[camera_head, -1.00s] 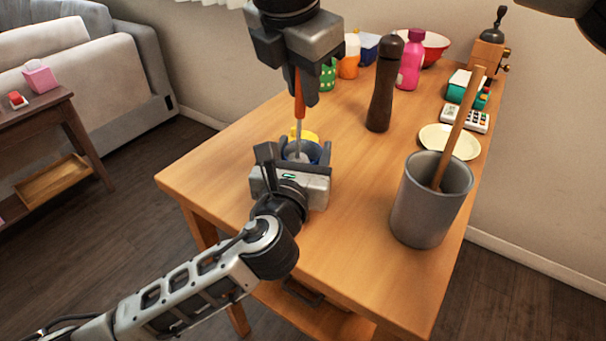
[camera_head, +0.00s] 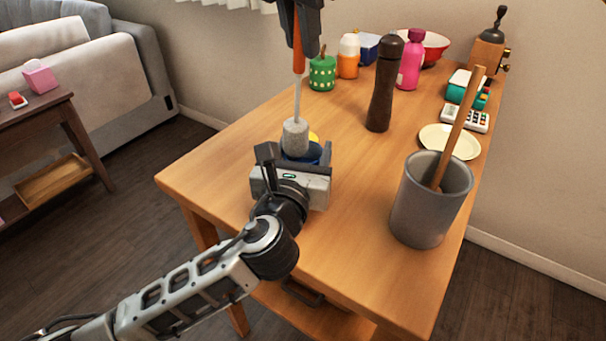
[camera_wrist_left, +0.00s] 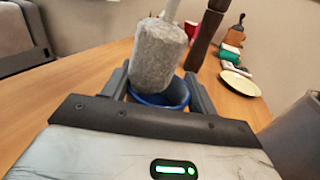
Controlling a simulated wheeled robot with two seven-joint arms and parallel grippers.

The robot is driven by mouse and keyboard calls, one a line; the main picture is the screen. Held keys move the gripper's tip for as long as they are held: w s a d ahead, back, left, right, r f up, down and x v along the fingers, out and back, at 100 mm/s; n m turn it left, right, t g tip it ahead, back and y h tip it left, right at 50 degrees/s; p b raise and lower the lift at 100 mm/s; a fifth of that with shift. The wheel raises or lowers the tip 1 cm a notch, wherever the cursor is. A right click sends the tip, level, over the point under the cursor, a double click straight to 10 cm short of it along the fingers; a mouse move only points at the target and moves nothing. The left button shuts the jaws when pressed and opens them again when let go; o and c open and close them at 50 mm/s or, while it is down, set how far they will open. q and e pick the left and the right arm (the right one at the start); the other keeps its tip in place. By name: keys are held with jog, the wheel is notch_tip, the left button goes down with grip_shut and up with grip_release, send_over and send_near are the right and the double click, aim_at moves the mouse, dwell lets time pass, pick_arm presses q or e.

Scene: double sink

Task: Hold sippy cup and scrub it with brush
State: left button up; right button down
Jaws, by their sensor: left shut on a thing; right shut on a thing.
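The sippy cup (camera_head: 314,152) is blue with a bit of yellow at its far side. My left gripper (camera_head: 292,158) is shut on it near the table's left edge and hides most of it. In the left wrist view, the cup's blue rim (camera_wrist_left: 160,97) shows between the fingers (camera_wrist_left: 158,90). The brush has an orange handle, a thin pale shaft and a grey cylindrical head (camera_head: 295,138). My right gripper (camera_head: 298,38) is shut on the handle, high above the table.
On the wooden table (camera_head: 340,190), a grey holder (camera_head: 415,210) with a wooden stick stands at right. A dark pepper mill (camera_head: 382,95), cream plate (camera_head: 450,141), pink bottle (camera_head: 411,62), green jar (camera_head: 322,73) and orange-white bottle (camera_head: 348,57) stand farther back. The middle is fairly clear.

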jog(key=shift+r, duration=2.3)
pick_arm(q)
jog(key=o, duration=1.1)
